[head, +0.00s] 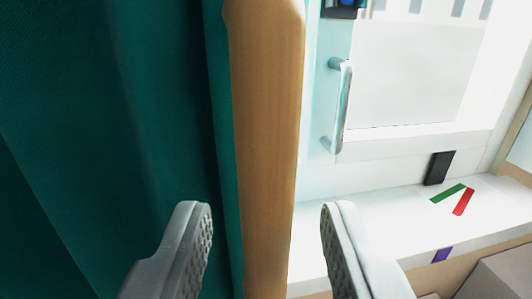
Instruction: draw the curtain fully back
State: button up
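A dark green curtain (110,130) hangs down the left side of the head view. A vertical wooden bar (268,140) runs along its right edge, with a strip of green cloth showing just left of the bar. My gripper (267,225) is open at the bottom of the view. One finger is left of the wooden bar and the other right of it, with gaps on both sides. I cannot tell how far ahead of the fingertips the bar lies. The curtain's upper and lower ends are out of view.
Right of the bar is a bright white space with a metal handle (341,107) on a white panel (410,75). A white shelf (390,215) below carries a black block (439,168), a green strip (447,193) and a red strip (464,201). A purple piece (442,254) shows at its front edge.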

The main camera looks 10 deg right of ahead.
jog(key=shift+w+d, duration=0.15)
jog(key=shift+w, duration=0.5)
jog(key=shift+w+d, duration=0.15)
jog(key=shift+w, duration=0.5)
grip_shut()
